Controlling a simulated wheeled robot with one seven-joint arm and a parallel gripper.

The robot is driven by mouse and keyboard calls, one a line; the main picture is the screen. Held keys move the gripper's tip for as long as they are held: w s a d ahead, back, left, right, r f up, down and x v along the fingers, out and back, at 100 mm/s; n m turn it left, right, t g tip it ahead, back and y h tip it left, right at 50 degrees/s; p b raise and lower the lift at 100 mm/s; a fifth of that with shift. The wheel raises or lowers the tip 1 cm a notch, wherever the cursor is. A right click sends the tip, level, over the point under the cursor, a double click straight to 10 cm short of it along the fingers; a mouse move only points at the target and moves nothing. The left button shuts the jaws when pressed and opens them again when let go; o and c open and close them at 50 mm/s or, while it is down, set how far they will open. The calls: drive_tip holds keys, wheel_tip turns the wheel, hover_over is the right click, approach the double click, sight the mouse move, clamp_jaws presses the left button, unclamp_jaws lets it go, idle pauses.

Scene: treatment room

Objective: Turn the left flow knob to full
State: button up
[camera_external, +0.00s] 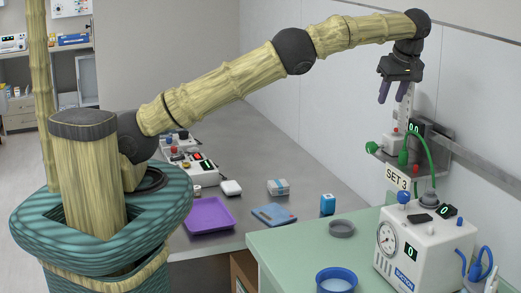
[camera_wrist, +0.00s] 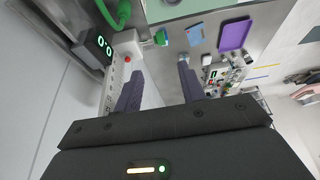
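A wall-mounted flow unit at the right has a white body (camera_external: 391,143), an upright scale tube and a dark display (camera_external: 417,129). A green knob (camera_external: 371,147) sticks out on its left side, and it also shows in the wrist view (camera_wrist: 160,38). A second green part (camera_external: 403,157) sits lower, by the green hose (camera_external: 424,150); I cannot tell whether it is a knob. In the wrist view the display (camera_wrist: 99,42) seems to read 0.0. My gripper (camera_external: 392,98) is open and empty above the unit, its fingers (camera_wrist: 160,70) apart and clear of the knob.
Below the unit hangs a "SET 3" sign (camera_external: 397,178). A white suction machine (camera_external: 425,245) with a blue knob stands on the green cabinet, beside a blue bowl (camera_external: 337,280). The grey counter holds a purple tray (camera_external: 208,215) and devices. The wall is close on the right.

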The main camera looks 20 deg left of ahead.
sight(374, 144)
drive_tip(key=shift+w+f, duration=0.1)
drive_tip(key=shift+w, duration=0.05)
drive_tip(key=shift+a+f, duration=0.1)
drive_tip(key=p+x, duration=0.4)
drive_tip(key=x, duration=1.3)
drive_tip(key=shift+w, duration=0.1)
drive_tip(key=shift+f, duration=0.1)
drive_tip(key=c, duration=0.9)
